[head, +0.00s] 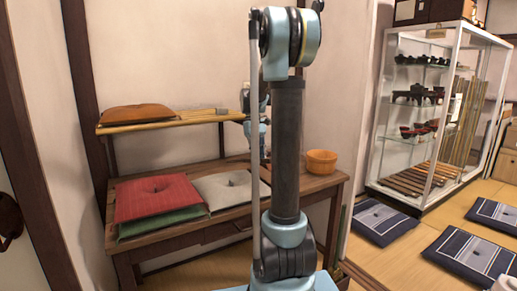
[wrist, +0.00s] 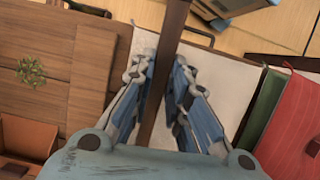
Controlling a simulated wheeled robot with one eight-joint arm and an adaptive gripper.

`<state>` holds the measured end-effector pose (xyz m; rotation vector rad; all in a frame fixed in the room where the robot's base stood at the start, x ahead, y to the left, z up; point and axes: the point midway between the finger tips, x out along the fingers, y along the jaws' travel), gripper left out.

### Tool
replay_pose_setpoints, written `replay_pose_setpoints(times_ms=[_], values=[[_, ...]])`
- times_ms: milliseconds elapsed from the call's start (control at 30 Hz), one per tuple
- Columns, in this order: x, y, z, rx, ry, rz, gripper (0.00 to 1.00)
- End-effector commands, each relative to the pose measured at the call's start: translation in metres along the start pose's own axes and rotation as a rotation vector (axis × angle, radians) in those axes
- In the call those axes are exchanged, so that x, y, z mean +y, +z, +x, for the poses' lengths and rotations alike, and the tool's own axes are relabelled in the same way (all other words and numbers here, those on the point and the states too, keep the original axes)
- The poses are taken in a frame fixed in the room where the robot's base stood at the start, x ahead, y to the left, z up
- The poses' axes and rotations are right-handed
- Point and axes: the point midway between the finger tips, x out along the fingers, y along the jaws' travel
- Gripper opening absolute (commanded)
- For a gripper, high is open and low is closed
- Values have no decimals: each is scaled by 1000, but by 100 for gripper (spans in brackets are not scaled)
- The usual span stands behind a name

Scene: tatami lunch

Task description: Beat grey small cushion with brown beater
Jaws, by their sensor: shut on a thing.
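My gripper (wrist: 167,65) is shut on a brown stick, the brown beater (wrist: 174,25), which passes between the fingers in the wrist view. The beater's far end is out of that view. The grey small cushion (head: 226,188) lies flat on the wooden table, right of a red cushion. In the wrist view the grey cushion (wrist: 222,82) is behind the fingers and beater, partly covered by them. I cannot tell whether the beater touches it. In the head view my gripper (head: 252,115) is mostly hidden behind my arm.
The red cushion (head: 155,197) lies on a green cushion (head: 160,224) on the table (head: 172,239). A shelf (head: 165,124) above holds a brown cushion (head: 137,113). An orange tub (head: 321,162) stands at the table's right. Dark floor cushions (head: 382,222) and a glass cabinet (head: 420,125) are farther right.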

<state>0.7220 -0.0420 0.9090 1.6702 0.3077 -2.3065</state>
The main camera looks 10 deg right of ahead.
Motion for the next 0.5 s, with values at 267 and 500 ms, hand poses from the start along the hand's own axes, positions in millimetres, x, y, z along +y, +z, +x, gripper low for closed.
replay_pose_setpoints(times_ms=[267, 500], values=[[0, -7, 24, 0, 0, 0, 0], [-1, 6, -22, 0, 0, -1, 0]])
